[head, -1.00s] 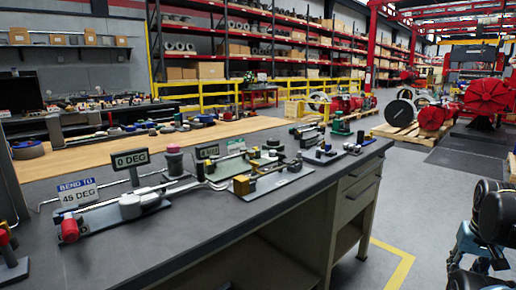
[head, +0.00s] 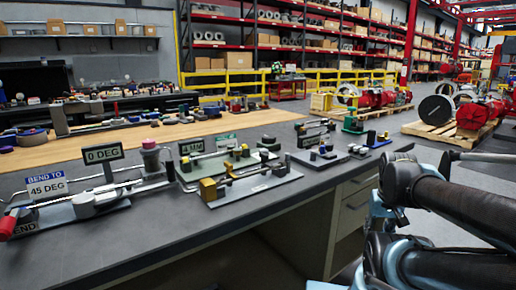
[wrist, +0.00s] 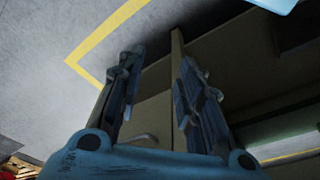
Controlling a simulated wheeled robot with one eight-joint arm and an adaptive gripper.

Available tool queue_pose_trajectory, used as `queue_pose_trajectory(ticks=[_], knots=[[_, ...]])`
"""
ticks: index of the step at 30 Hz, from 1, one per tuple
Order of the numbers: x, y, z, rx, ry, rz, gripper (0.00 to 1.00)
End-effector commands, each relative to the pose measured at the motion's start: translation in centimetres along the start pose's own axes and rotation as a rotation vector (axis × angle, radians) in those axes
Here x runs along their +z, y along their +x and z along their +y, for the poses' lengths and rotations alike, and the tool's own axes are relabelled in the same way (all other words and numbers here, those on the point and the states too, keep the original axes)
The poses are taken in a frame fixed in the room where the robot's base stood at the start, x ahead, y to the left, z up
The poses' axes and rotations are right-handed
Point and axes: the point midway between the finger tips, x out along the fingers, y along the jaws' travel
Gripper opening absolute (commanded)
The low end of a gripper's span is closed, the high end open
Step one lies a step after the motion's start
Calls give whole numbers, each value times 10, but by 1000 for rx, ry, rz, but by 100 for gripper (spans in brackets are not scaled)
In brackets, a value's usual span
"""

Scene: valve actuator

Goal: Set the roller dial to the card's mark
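A small card reading 4 MM (head: 191,147) stands on the bench in the head view, behind a green-plated fixture (head: 215,167). This may be the task's card; the roller dial is too small to pick out surely. Other signs read 0 DEG (head: 103,154) and BEND TO 45 DEG (head: 46,185), by a bending tool with a red handle (head: 7,226). My gripper (wrist: 160,58) is open and empty in the wrist view, its two fingers apart. It points toward the floor and the bench's drawer side, away from the bench-top fixtures.
The grey bench (head: 150,238) has a bare front strip. A grey-plated fixture with yellow blocks (head: 250,187) sits near its front edge. Smaller fixtures stand toward the right corner. A wooden bench (head: 80,146) lies behind. Floor with a yellow line (wrist: 100,42) is clear beside the bench.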

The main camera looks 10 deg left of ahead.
Motion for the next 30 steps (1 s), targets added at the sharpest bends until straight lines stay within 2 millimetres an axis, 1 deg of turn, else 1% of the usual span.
queue_pose_trajectory(ticks=[5, 6, 8, 9, 11, 13, 14, 20, 24, 26, 30], knots=[[0, 0, 0, 0, 0, 0, 33], [0, 0, 0, 0, 0, 0, 38], [3, -4, 0, 0, -3, 6, 51], [5, -9, -1, -1, -11, 10, 51], [1, -15, -3, -3, -35, 9, 51], [-11, -27, -7, -7, -84, 4, 51], [-18, -33, -12, -10, -115, 1, 51], [-74, -90, -42, -31, -379, -22, 51], [-115, -128, -69, -47, -577, -37, 51], [-132, -143, -82, -55, -660, -43, 51], [-170, -175, -116, -71, -851, -56, 51]])
